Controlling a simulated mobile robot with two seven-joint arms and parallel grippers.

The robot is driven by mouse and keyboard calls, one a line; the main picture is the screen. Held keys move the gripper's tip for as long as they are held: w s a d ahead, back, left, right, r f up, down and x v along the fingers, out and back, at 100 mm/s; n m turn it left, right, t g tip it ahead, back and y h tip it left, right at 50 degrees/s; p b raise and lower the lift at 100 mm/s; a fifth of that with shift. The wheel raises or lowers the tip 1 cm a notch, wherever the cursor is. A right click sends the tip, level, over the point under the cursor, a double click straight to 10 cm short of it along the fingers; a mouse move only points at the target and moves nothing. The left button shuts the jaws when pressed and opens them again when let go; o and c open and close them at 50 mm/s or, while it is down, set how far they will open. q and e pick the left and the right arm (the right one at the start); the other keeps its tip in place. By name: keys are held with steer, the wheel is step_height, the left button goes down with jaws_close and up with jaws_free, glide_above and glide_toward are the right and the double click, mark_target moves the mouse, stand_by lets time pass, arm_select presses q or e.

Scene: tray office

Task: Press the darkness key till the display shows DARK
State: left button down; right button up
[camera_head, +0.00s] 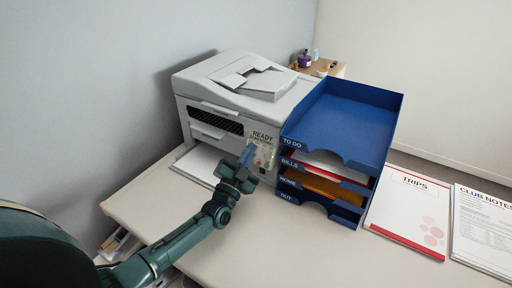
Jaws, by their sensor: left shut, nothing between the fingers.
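A light grey printer (203,98) stands at the back of the desk. Its control panel is on the front right, and the display (263,135) reads READY with a smaller line under it that is too small to read. Below the display are several small keys; my left gripper (248,155) is in front of part of them, so I cannot tell which one is the darkness key. The left gripper is shut and empty, with its tips close to the panel. I cannot tell whether they touch it. My right gripper is not in view.
A blue stacked tray (365,123) labelled TO DO, BILLS, HOME and OUT stands close to the right of the panel. Papers marked TRIPS (410,210) and CLUB NOTES (484,225) lie further right. White paper (197,166) is at the printer's base. The front desk (290,245) is clear.

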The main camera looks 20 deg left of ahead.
arm_select(q)
steer(key=shift+w+f+b, duration=0.2)
steer(key=shift+w+b, duration=0.15)
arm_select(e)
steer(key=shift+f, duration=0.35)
arm_select(q)
steer(key=shift+r, duration=0.1)
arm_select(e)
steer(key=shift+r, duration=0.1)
arm_select(q)
steer(key=shift+s+r+p, duration=0.2)
steer(key=shift+s+p, duration=0.15)
steer(key=shift+p, duration=0.25)
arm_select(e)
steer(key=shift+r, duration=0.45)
arm_select(q)
steer(key=shift+s+p, duration=0.3)
steer(key=shift+s, duration=0.1)
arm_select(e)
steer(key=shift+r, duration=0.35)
arm_select(q)
steer(key=shift+r, duration=0.1)
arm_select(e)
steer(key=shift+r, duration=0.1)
